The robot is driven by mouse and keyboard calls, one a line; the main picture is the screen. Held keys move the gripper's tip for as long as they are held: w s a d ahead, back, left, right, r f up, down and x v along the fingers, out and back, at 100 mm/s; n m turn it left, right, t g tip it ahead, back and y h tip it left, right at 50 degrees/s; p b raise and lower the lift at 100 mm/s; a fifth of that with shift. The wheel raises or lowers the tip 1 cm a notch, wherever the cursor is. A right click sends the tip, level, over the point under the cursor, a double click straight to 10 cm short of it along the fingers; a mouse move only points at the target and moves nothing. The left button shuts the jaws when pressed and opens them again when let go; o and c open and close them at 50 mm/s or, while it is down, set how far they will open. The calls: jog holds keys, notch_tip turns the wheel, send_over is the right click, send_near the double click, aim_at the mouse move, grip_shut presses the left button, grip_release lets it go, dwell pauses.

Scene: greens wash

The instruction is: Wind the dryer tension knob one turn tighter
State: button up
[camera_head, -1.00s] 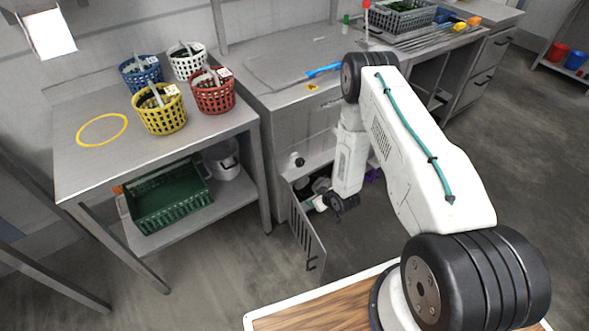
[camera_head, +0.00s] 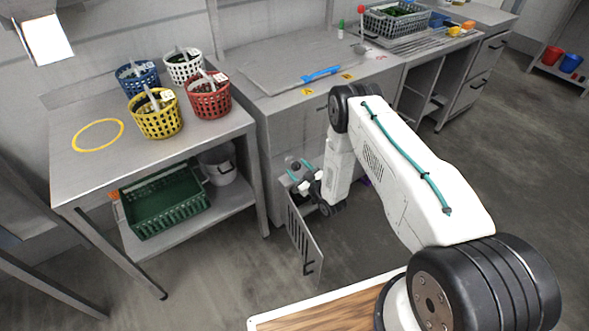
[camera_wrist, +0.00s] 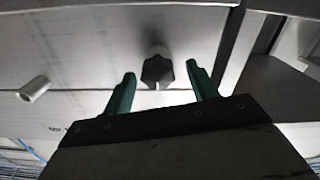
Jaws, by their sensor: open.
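The dryer tension knob (camera_wrist: 157,71), dark and lobed, shows in the wrist view on a pale metal panel. My gripper (camera_wrist: 160,69) is open, with one green finger on each side of the knob in that view. Gaps show between the knob and both fingers; I cannot tell how far the tips reach along it. In the head view my gripper (camera_head: 298,171) is low at the front of the metal cabinet, above its open slatted door (camera_head: 303,240). The knob is not clear there.
A pale cylinder (camera_wrist: 34,88) sticks out of the panel left of the knob. A metal table (camera_head: 85,165) at left carries several coloured baskets, with a green crate (camera_head: 165,205) on its lower shelf.

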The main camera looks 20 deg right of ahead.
jog(key=shift+w+a, duration=0.15)
jog(key=shift+w, duration=0.4)
jog(key=shift+c, duration=0.4)
